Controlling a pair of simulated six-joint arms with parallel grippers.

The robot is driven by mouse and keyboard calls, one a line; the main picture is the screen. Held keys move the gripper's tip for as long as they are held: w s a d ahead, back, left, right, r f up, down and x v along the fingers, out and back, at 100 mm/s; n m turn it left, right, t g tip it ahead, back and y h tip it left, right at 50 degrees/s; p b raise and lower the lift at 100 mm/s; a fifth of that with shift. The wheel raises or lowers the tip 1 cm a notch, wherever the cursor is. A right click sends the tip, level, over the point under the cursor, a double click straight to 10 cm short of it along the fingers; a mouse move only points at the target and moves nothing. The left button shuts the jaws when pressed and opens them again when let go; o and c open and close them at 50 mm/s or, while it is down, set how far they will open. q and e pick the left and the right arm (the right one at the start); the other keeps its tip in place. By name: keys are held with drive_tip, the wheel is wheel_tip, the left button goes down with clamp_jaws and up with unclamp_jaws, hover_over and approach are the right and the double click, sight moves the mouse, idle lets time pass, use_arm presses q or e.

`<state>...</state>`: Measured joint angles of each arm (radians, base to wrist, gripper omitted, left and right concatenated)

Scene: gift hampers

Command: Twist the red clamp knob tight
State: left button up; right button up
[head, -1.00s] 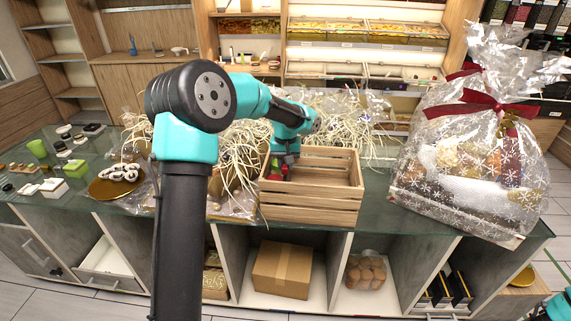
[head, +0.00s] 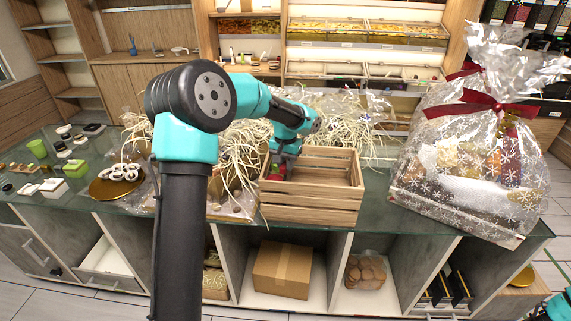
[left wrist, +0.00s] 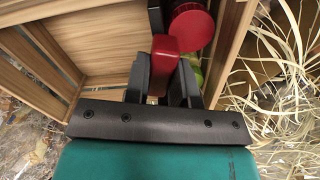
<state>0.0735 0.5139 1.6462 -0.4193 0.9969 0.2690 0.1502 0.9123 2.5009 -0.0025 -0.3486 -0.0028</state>
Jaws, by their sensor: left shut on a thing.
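The wooden crate (head: 315,209) stands on the glass counter. My left gripper (head: 278,174) points down at its left end wall. A round red part (left wrist: 192,28) shows just beside the knob, close to the crate's wooden edge (left wrist: 232,45). In the head view only a small bit of red (head: 277,171) shows at the fingertips. The rest of the clamp is mostly hidden by the gripper.
Pale shredded straw (head: 240,150) lies left of and behind the crate. A large wrapped hamper with a red bow (head: 470,165) stands to the right. A gold plate (head: 117,184) and small items lie at left.

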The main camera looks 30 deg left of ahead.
use_arm(q)
drive_tip(key=shift+m, duration=2)
drive_tip(key=m, duration=0.3)
drive_tip(key=shift+m, duration=0.5)
